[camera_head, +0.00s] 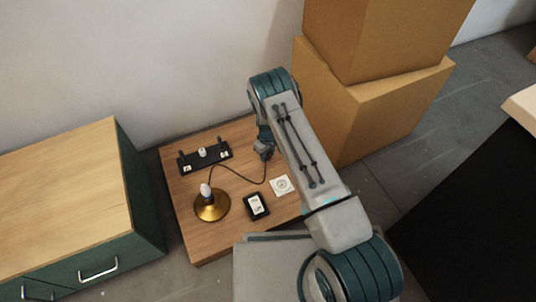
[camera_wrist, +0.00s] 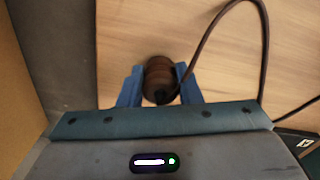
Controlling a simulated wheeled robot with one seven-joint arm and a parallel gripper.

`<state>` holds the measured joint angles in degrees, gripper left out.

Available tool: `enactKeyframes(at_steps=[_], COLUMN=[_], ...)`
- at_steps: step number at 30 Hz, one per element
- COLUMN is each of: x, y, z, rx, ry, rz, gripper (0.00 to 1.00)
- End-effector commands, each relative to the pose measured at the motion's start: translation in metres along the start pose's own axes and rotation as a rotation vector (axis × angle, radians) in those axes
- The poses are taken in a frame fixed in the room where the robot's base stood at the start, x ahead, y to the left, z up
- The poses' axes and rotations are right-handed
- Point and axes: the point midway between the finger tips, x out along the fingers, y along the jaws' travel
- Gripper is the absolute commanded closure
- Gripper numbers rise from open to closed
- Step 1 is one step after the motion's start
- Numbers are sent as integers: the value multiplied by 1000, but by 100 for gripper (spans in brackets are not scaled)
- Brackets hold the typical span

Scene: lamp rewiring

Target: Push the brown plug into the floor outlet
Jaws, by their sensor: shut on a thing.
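The brown plug (camera_wrist: 158,75) sits between the two blue fingers of my gripper (camera_wrist: 160,88) in the wrist view, which are shut on it. Its dark cord (camera_wrist: 263,45) loops up and away to the right. In the head view, my gripper (camera_head: 265,150) is over the back right part of the wooden platform (camera_head: 185,225), and the plug cannot be made out there. A white square outlet plate (camera_head: 282,185) lies on the platform, nearer the front than my gripper and apart from it. The outlet is not clearly seen in the wrist view.
A brass-based lamp (camera_head: 211,208) with a white bulb stands on the platform. A black box with a white label (camera_head: 256,206) lies beside it. A black strip with clips (camera_head: 204,157) lies behind. Cardboard boxes (camera_head: 365,105) stand right, and a green cabinet (camera_head: 138,190) stands left.

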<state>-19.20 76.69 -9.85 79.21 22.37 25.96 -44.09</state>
Motion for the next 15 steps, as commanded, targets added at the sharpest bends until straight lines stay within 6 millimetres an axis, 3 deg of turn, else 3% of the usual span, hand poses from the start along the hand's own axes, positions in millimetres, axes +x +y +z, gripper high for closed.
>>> enactKeyframes(at_steps=[15], x=[-34], y=[0], z=[0], rx=[1], ry=[0], rz=[0], gripper=[91])
